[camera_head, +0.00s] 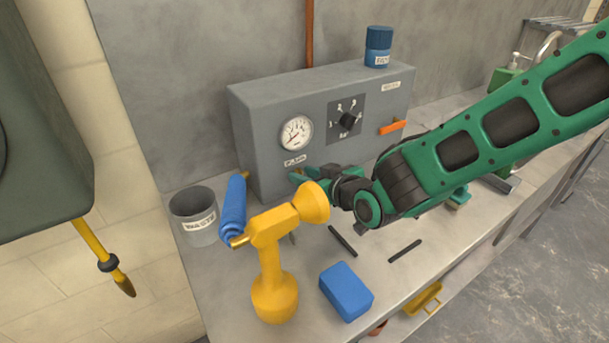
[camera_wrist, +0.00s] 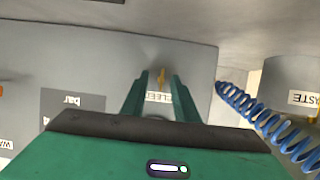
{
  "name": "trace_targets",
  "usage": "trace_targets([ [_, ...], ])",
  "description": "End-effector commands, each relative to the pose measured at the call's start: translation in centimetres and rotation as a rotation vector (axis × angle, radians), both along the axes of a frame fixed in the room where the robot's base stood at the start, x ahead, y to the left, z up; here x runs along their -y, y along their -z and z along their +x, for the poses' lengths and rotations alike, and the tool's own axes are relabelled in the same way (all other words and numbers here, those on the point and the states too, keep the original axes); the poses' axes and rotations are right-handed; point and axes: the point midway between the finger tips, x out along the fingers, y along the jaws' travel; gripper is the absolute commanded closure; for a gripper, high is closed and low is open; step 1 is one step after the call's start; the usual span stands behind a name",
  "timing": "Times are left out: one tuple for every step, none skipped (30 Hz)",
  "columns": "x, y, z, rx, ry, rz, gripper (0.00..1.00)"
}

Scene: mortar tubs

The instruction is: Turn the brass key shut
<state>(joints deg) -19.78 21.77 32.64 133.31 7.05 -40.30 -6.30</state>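The small brass key (camera_wrist: 162,74) sticks out from the front of the grey box (camera_head: 255,112), by a white label that is partly covered in the wrist view. In the wrist view my gripper (camera_wrist: 160,82) has one green finger on each side of the key, with a gap showing on both sides. The gripper is open and the key stands between the fingertips. In the head view my gripper (camera_head: 304,174) reaches the box's lower front below the gauge, and it hides most of the key there.
The box carries a gauge (camera_head: 296,132), a black dial (camera_head: 348,120) and an orange lever (camera_head: 393,127).

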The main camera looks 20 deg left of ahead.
Motion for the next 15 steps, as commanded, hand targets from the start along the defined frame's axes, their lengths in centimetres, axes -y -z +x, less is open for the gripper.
trace_targets([
  [-0.03, 0.00, 0.00, 0.000, 0.000, 0.000, 0.72],
  [-0.02, -0.01, 0.00, 0.000, 0.000, 0.000, 0.72],
  [-0.01, -0.01, -0.01, 0.000, 0.000, 0.000, 0.72],
  [-0.01, -0.01, -0.01, 0.000, 0.000, 0.000, 0.72],
  [-0.01, -0.01, -0.01, 0.000, 0.000, 0.000, 0.72],
  [0.00, -0.01, -0.01, 0.000, 0.000, 0.000, 0.77],
  [0.00, -0.01, -0.01, 0.000, 0.000, 0.000, 0.84],
  [0.00, -0.01, -0.01, 0.000, 0.000, 0.000, 0.91],
  [0.00, -0.01, 0.00, 0.000, 0.000, 0.000, 1.00],
  [0.02, -0.02, 0.00, 0.000, 0.000, 0.000, 1.00],
  [0.03, -0.02, 0.01, 0.000, 0.001, 0.000, 1.00],
  [0.04, -0.02, 0.03, 0.001, 0.001, -0.001, 1.00],
  [-0.90, -0.02, -0.05, 0.001, -0.002, 0.001, 1.00],
  [-0.48, -0.03, 0.03, 0.002, 0.001, 0.000, 1.00],
  [-0.28, -0.03, 0.04, 0.001, 0.001, 0.001, 1.00],
])
